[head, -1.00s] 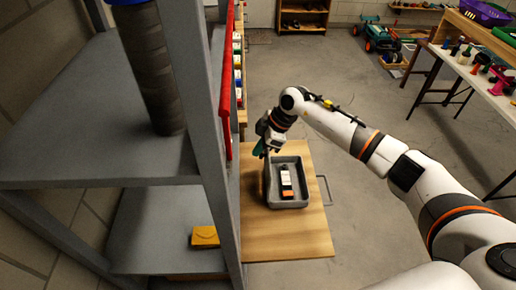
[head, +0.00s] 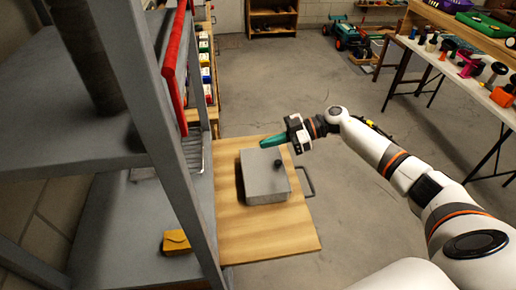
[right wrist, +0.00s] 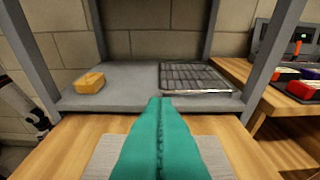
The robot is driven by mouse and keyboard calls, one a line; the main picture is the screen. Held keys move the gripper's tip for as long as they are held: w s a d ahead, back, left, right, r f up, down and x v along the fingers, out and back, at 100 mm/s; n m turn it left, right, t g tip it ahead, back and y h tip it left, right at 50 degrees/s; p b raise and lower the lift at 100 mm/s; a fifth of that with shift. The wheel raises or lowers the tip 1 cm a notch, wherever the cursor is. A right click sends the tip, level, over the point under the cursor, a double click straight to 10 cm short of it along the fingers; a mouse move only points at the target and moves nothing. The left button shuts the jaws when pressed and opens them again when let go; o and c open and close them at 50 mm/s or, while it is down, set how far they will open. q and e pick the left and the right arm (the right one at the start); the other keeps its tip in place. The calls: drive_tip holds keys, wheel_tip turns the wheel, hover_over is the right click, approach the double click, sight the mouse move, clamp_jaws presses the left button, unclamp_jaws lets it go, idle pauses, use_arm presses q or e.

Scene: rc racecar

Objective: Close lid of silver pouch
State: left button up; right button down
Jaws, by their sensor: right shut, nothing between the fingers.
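The silver pouch (head: 268,198) is a grey box on the wooden table top. Its flat grey lid (head: 260,176), with a dark knob (head: 278,163) near the right edge, lies over the opening and hides the contents. I cannot tell whether it is fully down. My right gripper (head: 268,141) has green fingers, pressed together and empty, above the far side of the lid and apart from the knob. In the right wrist view the fingers (right wrist: 160,100) point toward the shelf, with part of the grey lid (right wrist: 102,158) below. My left gripper is not in view.
A grey metal shelf (head: 165,120) with a red bar stands close on the left. A metal handle (head: 306,181) juts from the table's right edge. Open floor lies to the right.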

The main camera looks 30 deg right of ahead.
sight(264, 167)
drive_tip(key=d+f+y+b, duration=0.1)
drive_tip(key=f+y+b, duration=0.1)
drive_tip(key=b, duration=0.2)
drive_tip(key=s+d+f+t+y+b, duration=0.1)
drive_tip(key=d+f+y+b, duration=0.1)
drive_tip(key=f+b, duration=0.1)
drive_tip(key=d+f+t+y+b, duration=0.1)
drive_tip(key=f+y+b, duration=0.1)
drive_tip(key=b, duration=0.3)
drive_tip(key=shift+s+d+f, duration=0.15)
drive_tip(key=shift+s+d, duration=0.05)
drive_tip(key=shift+d, duration=0.2)
drive_tip(key=shift+d+f+y+b, duration=0.15)
drive_tip(key=shift+y+b, duration=0.15)
drive_tip(key=shift+b, duration=0.05)
drive_tip(key=shift+s+d+f+b, duration=0.15)
drive_tip(key=shift+f+b, duration=0.35)
drive_tip(key=shift+b, duration=0.25)
